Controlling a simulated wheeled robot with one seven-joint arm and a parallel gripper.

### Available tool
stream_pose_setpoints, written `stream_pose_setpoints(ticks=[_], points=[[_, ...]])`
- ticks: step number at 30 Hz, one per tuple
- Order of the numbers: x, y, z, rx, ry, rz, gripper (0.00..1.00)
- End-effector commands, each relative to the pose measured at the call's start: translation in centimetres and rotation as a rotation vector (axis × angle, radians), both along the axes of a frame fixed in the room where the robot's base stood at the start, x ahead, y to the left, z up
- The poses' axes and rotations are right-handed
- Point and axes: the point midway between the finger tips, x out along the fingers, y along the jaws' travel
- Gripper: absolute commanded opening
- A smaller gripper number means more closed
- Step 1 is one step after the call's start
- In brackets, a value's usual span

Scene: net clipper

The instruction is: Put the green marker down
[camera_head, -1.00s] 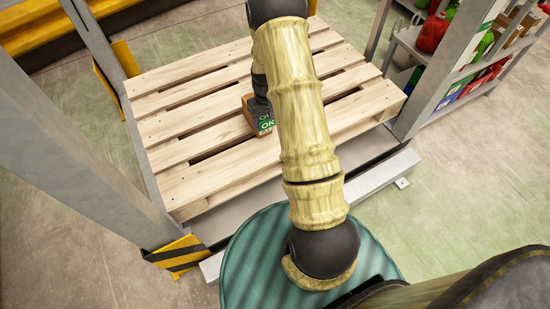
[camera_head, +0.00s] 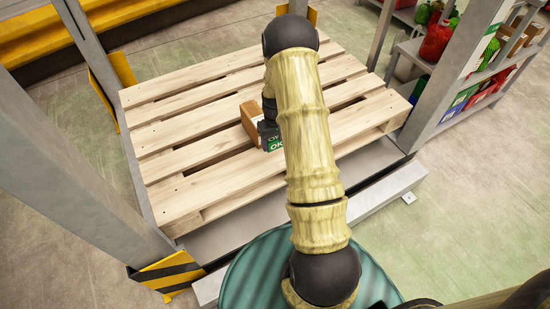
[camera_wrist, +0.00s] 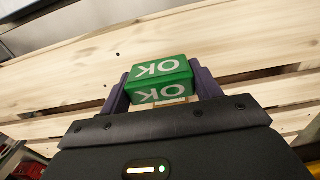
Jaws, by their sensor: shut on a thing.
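The green marker (camera_wrist: 160,70) is a small green block with white "OK" lettering. In the wrist view it sits between the two fingers of my gripper (camera_wrist: 160,84), which is shut on it. In the head view the marker (camera_head: 274,145) shows just left of my arm, over the wooden pallet (camera_head: 180,175). My gripper (camera_head: 268,130) is partly hidden behind my arm there. A brown cardboard box (camera_head: 250,121) is on the pallet, right beside the gripper and marker. I cannot tell whether the marker touches the pallet or the box.
Grey rack posts (camera_head: 75,165) stand left of the pallet, with a yellow-black guard (camera_head: 168,274) at the foot. A shelf with bags and boxes (camera_head: 465,95) stands at the right. Most pallet slats are bare.

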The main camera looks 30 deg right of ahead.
Motion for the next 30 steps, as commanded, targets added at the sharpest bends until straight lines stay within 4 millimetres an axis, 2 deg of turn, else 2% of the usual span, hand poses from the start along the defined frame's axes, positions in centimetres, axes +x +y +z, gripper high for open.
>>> stream_pose_setpoints(ticks=[1,3,6,17,25,30], points=[[-0.1,0.0,-1.4,0.001,0.003,0.000,0.40],[0.0,0.0,-2.8,0.001,0.003,0.000,0.40],[0.0,0.0,-4.1,0.001,0.002,0.000,0.40],[0.0,0.0,-4.5,0.000,0.000,0.000,0.40],[0.0,0.0,-7.8,0.001,0.002,0.000,0.40],[0.0,0.1,-8.2,0.000,-0.001,0.001,0.40]])
